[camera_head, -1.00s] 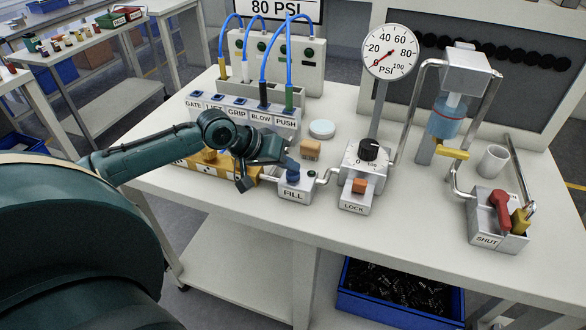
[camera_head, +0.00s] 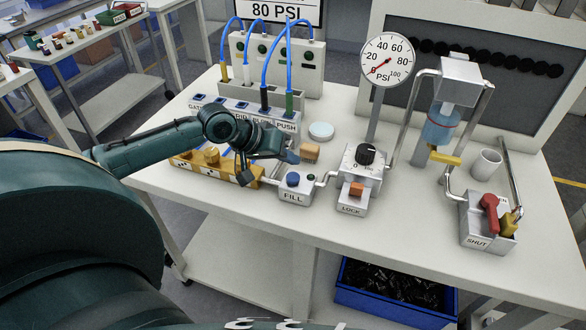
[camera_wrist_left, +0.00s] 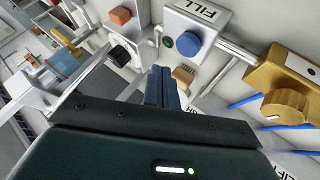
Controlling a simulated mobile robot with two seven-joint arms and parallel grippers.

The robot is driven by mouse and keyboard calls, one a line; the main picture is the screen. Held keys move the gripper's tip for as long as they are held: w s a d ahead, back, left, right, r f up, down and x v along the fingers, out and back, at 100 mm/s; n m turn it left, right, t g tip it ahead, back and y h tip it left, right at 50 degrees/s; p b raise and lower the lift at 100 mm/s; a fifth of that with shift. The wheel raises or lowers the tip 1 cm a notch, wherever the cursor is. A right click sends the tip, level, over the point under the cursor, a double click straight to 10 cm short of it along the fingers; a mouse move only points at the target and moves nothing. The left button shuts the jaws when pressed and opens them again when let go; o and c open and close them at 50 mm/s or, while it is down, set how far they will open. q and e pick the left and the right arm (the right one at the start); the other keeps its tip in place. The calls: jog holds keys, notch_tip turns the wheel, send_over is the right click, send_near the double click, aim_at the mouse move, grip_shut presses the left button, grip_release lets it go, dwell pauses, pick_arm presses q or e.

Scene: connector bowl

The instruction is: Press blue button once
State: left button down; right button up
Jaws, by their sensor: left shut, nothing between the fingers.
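The blue button (camera_head: 292,179) sits on top of the grey FILL box (camera_head: 296,196). In the left wrist view the button (camera_wrist_left: 187,47) shows as a round blue cap, fully uncovered. My left gripper (camera_head: 290,155) is shut and empty, just behind and above the button in the head view. Its fingertips (camera_wrist_left: 162,72) are apart from the button in the wrist view. A small dark green light (camera_head: 310,178) is beside the button. My right gripper is not in view.
The LOCK box with a black knob (camera_head: 365,155) and orange block (camera_head: 356,189) stands to the right. A pressure gauge (camera_head: 387,60) rises behind it. A yellow block with a knob (camera_head: 211,155) lies left. A red SHUT lever (camera_head: 489,205) is far right. The front of the table is clear.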

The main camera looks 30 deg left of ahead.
pick_arm(q)
jog(key=shift+r, duration=1.4)
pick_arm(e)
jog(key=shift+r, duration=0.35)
